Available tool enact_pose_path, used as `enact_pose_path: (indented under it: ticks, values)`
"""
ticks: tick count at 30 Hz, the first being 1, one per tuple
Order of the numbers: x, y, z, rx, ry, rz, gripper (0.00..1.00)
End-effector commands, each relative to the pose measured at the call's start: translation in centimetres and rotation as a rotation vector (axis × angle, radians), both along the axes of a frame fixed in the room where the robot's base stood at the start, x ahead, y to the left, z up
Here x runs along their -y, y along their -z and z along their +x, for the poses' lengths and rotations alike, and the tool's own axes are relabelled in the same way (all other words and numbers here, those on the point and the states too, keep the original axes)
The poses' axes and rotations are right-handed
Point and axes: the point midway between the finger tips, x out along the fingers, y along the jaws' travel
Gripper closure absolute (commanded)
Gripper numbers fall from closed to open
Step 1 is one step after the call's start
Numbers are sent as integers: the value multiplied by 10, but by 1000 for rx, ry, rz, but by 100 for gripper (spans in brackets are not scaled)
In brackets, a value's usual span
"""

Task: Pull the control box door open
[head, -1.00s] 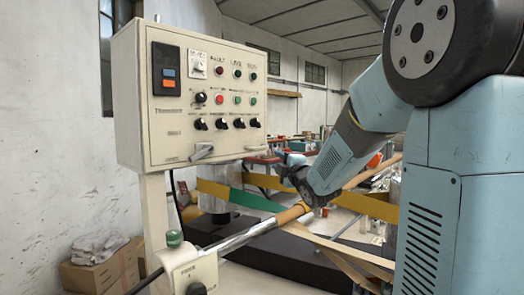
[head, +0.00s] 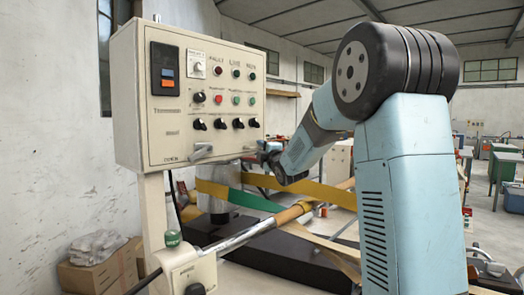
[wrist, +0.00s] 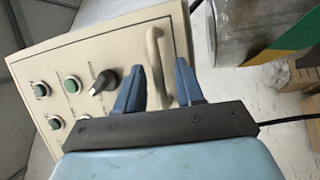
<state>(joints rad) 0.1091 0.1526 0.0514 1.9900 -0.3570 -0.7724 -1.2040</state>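The cream control box (head: 125,85) stands on a post at the left in the head view. Its door (head: 172,135), with buttons, knobs and a display, looks flush with the box. A pale bar handle (head: 202,151) is low on the door. In the wrist view the handle (wrist: 156,62) stands out from the door (wrist: 60,60), close to its edge. My gripper (head: 266,151) is beside the lower right corner of the box in the head view. In the wrist view my gripper (wrist: 160,75) is open, its blue fingers on either side of the handle; contact cannot be told.
Yellow and green bands (head: 250,200) and a shiny rod (head: 240,237) run below the box. A green-topped lever box (head: 185,270) stands at the lower left. Cardboard boxes (head: 95,275) sit on the floor by the wall.

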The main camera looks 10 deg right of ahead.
Motion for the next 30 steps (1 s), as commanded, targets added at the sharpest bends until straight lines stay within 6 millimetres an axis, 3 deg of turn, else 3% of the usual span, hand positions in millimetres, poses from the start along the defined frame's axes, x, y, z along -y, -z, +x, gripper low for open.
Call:
enact_pose_path:
  ticks: [12, 24, 30]
  values:
    - [-2, -1, 7, 1, -1, 0, 63]
    - [-2, -1, 7, -1, -1, 1, 100]
    - [-2, 0, 7, -2, -1, 0, 100]
